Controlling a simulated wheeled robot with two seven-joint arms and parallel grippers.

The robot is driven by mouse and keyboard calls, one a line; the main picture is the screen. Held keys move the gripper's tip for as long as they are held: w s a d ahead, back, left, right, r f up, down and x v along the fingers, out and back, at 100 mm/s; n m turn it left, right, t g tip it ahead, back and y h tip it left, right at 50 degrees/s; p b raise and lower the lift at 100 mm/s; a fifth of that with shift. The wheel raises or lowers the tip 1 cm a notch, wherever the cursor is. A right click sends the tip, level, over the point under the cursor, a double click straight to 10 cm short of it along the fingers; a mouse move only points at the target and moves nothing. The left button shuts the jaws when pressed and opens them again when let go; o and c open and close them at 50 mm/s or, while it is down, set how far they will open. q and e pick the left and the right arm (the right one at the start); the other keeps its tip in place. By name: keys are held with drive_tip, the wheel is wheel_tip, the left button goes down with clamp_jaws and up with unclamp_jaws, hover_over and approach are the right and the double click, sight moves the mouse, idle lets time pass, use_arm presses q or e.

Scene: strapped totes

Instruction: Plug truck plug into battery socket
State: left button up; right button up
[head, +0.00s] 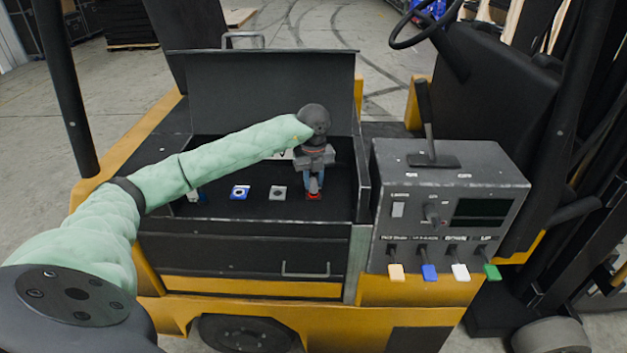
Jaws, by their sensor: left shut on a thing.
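My left gripper (314,178) reaches down into the open battery compartment (345,205) with its fingers shut on a small grey plug (314,186). The plug points down over a red socket (314,196) at the right end of a row. I cannot tell whether it is seated or just above it. A grey socket (278,193) and a blue socket (240,192) lie to the left. My right gripper is out of view.
The compartment's black lid (255,80) stands open behind my arm. A grey control box (450,205) with a lever (425,110) and several coloured tags stands close on the right. A steering wheel (425,22) and a black post (65,85) flank the space.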

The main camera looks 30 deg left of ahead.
use_arm(q)
drive_tip(key=shift+f+b, duration=0.4)
drive_tip(key=shift+f, duration=0.2)
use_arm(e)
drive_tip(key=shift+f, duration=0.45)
use_arm(q)
drive_tip(key=o, duration=1.1)
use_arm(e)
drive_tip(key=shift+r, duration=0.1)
use_arm(q)
wheel_tip(320, 180, up, 7)
drive_tip(key=b, duration=0.3)
drive_tip(key=shift+f, duration=0.1)
drive_tip(key=shift+r, duration=0.55)
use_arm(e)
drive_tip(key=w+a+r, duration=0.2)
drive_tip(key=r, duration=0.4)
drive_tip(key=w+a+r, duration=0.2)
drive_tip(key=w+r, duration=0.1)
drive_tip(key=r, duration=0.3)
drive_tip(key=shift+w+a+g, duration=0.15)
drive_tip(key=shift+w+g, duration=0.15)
use_arm(q)
drive_tip(key=shift+f, duration=0.1)
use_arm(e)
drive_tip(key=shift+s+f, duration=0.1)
